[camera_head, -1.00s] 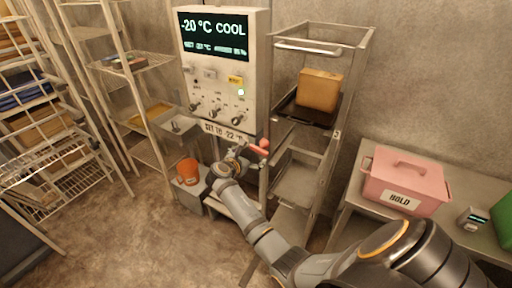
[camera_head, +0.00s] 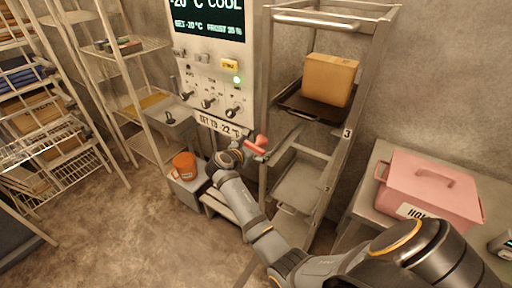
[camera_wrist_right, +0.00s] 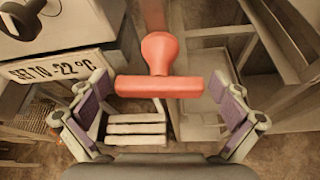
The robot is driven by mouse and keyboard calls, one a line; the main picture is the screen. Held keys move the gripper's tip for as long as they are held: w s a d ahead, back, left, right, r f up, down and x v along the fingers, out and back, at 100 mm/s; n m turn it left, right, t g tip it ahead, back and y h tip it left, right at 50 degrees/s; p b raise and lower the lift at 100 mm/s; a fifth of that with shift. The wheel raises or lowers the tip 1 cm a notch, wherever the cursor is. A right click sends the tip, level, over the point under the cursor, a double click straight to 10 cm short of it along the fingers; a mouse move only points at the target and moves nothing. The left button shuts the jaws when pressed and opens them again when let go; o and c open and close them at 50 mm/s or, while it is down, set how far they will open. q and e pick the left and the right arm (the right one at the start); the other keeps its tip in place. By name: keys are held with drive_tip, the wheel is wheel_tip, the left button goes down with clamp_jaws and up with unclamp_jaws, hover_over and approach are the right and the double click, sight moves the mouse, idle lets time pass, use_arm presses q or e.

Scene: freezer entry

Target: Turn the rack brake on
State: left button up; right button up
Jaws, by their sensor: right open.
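The rack brake appears to be the red T-shaped handle (camera_head: 258,147) low on the rack's left front post. In the right wrist view the red handle (camera_wrist_right: 160,86) has its crossbar lying level across the picture. My right gripper (camera_head: 236,156) is just left of the handle in the head view. In the wrist view the right gripper's padded fingers stand wide apart, one on each side of the crossbar, with visible gaps and nothing held. The metal rack (camera_head: 330,160) carries a dark tray with a tan box (camera_head: 331,79). My left gripper is in neither view.
A control panel (camera_head: 215,70) with knobs and a "SET TO -22 °C" label hangs just left of the rack. A pink box (camera_head: 430,185) sits on a table at right. Wire shelves fill the left; floor between is clear.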

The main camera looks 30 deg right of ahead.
drive_tip(key=c, duration=0.7)
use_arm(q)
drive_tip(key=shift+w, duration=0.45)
use_arm(e)
drive_tip(key=c, duration=0.3)
